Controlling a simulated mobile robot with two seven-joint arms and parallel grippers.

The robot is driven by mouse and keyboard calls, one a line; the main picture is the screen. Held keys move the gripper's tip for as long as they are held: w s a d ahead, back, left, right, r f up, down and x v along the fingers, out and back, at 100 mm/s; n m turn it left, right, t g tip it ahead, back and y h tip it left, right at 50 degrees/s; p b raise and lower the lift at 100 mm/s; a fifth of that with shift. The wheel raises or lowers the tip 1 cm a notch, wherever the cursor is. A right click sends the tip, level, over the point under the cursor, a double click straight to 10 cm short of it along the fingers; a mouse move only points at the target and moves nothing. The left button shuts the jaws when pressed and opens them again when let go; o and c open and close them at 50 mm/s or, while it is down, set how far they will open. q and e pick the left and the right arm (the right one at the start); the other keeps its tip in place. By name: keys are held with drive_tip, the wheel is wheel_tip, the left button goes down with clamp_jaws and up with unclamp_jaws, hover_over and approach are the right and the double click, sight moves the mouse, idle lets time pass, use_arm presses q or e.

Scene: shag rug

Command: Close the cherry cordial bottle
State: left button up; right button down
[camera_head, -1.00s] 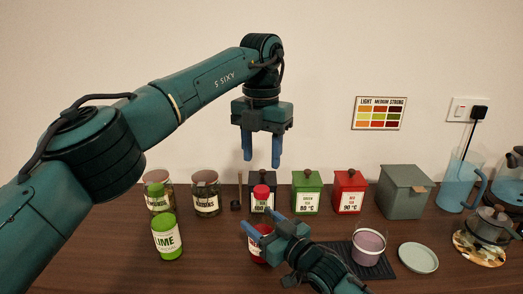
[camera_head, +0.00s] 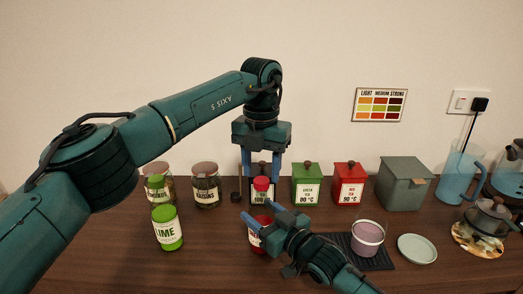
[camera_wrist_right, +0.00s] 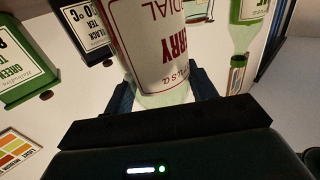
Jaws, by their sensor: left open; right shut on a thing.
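The cherry cordial bottle (camera_head: 256,241), red with a white label, stands on the wooden counter. My right gripper (camera_head: 262,221) is shut around it. In the right wrist view the bottle (camera_wrist_right: 165,45) sits between the fingers, label upside down, with a pale clear shoulder. No contact can be seen.
The lime bottle (camera_head: 168,235) stands to the left, before two jars. Black (camera_head: 260,198), green (camera_head: 307,188) and red (camera_head: 348,189) tins stand behind. A lilac cup (camera_head: 367,238) on a dark mat and a pale saucer (camera_head: 417,248) are at the right.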

use_arm(q)
drive_tip(key=shift+f, duration=1.05)
drive_tip(key=shift+c, duration=0.6)
drive_tip(key=c, duration=0.9)
drive_tip(key=o, duration=1.2)
drive_tip(key=shift+c, duration=0.2)
wheel_tip(320, 180, up, 12)
